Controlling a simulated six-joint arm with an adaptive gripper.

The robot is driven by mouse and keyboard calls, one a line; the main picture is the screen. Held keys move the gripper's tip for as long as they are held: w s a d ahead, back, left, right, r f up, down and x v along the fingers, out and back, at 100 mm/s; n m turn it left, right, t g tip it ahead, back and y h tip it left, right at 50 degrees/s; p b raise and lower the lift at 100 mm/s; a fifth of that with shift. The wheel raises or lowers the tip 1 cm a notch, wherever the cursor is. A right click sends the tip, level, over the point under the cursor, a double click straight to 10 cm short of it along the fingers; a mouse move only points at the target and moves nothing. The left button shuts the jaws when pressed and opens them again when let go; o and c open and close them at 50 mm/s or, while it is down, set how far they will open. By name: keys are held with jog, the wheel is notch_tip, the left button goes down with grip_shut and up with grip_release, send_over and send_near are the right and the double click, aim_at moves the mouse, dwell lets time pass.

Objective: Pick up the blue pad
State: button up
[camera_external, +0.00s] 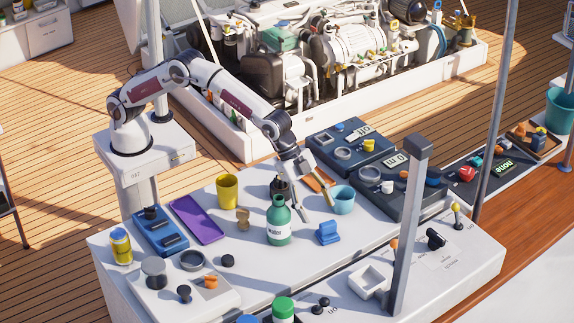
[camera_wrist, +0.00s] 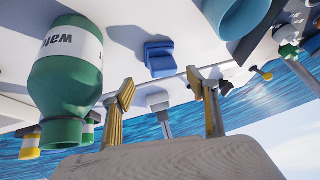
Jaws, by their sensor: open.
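The blue pad (camera_external: 327,233) looks like a small stepped blue block on the white table, just right of the green water bottle (camera_external: 278,222). In the wrist view the blue pad (camera_wrist: 160,59) lies beyond the fingertips, roughly between them in the picture. My gripper (camera_external: 316,204) is above the table, behind the pad and close to the bottle. Its two yellow-lined fingers (camera_wrist: 162,90) are spread apart with nothing between them. The bottle (camera_wrist: 68,75) is large and near beside the left finger in the wrist view; I cannot tell if they touch.
A light blue cup (camera_external: 342,200) stands right behind the pad. A yellow cup (camera_external: 228,191) and a purple tray (camera_external: 197,219) are to the left. A grey post (camera_external: 408,240) rises at the front right. The table just in front of the pad is clear.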

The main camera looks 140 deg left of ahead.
aim_at(326, 222)
jog(key=shift+f, duration=0.1)
dwell(0.3)
jog(key=shift+w+a+f, duration=0.3)
jog(key=shift+w+f, duration=0.25)
jog(key=shift+f, duration=0.05)
jog(key=shift+w+a+f, duration=0.25)
jog(key=shift+w+f, duration=0.25)
jog(key=shift+f, duration=0.05)
jog(key=shift+x, duration=1)
jog(key=c, duration=1.2)
